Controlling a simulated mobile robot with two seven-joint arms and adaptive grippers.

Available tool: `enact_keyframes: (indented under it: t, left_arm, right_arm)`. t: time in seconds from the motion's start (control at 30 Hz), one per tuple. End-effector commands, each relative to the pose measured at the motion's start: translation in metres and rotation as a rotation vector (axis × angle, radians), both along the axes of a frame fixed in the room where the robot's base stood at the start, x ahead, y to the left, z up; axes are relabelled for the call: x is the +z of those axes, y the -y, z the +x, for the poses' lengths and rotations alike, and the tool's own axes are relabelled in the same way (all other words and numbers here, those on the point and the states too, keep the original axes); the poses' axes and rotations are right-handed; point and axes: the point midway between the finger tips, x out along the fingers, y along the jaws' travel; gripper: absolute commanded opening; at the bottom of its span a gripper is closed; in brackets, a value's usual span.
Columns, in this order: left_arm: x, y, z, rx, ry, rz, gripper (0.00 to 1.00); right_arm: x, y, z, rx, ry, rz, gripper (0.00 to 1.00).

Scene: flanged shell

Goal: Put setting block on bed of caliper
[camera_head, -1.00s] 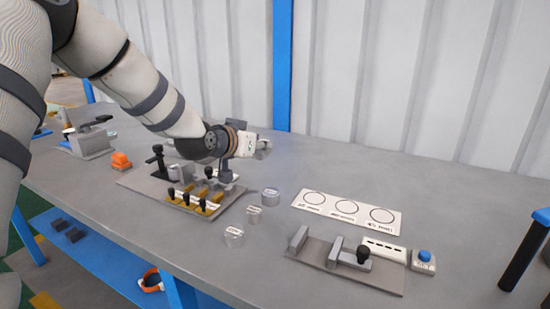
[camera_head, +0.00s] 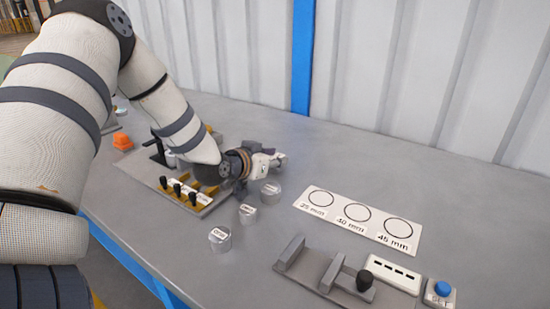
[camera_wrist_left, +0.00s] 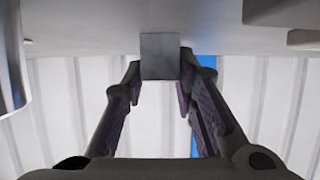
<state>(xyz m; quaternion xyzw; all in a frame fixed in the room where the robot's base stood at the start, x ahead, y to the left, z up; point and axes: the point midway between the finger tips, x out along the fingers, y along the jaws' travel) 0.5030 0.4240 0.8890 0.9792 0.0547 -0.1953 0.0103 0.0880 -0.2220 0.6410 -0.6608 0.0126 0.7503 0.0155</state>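A small plain grey block (camera_wrist_left: 160,56), which I take to be the setting block, shows between my left fingertips in the left wrist view. My left gripper (camera_head: 279,159) lies low and level over the table in the head view, pointing right. Its fingers stand on either side of the block; whether they press on it cannot be told. The gripper mostly hides the block in the head view. The caliper (camera_head: 290,254) is at the lower right, with upright grey jaws, a black knob and a flat base. Its bed looks empty. My right gripper is out of view.
Three metal cylinders (camera_head: 220,240) stand between the gripper and caliper. A white card (camera_head: 357,213) with three circles lies behind the caliper. A blue SET button (camera_head: 442,289) is at its right. A fixture with black knobs (camera_head: 178,190) lies below my forearm. Table behind the card is clear.

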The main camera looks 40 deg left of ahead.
Motion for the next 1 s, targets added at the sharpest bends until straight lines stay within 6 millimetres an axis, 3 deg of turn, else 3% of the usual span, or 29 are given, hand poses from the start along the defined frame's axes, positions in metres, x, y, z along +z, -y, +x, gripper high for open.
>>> enact_keyframes:
  t: [0.07, 0.47, 0.8, 0.97, 1.0]
  left_arm:
    - [0.000, 0.000, 0.000, 0.000, 0.000, 0.000, 0.45]
    - [0.007, 0.001, -0.006, 0.000, 0.001, 0.000, 0.45]
    - [0.038, 0.009, -0.080, 0.000, 0.002, -0.001, 0.45]
    - [0.048, 0.012, -0.104, -0.001, 0.001, 0.001, 0.45]
    - [0.048, 0.012, -0.107, 0.000, -0.001, 0.000, 0.48]
  right_arm:
    - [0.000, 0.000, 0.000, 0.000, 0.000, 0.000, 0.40]
    - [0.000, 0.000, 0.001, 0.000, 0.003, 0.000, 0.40]
    - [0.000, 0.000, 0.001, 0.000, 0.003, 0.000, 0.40]
    - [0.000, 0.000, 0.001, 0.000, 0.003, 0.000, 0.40]
    - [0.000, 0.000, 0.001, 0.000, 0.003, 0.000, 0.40]
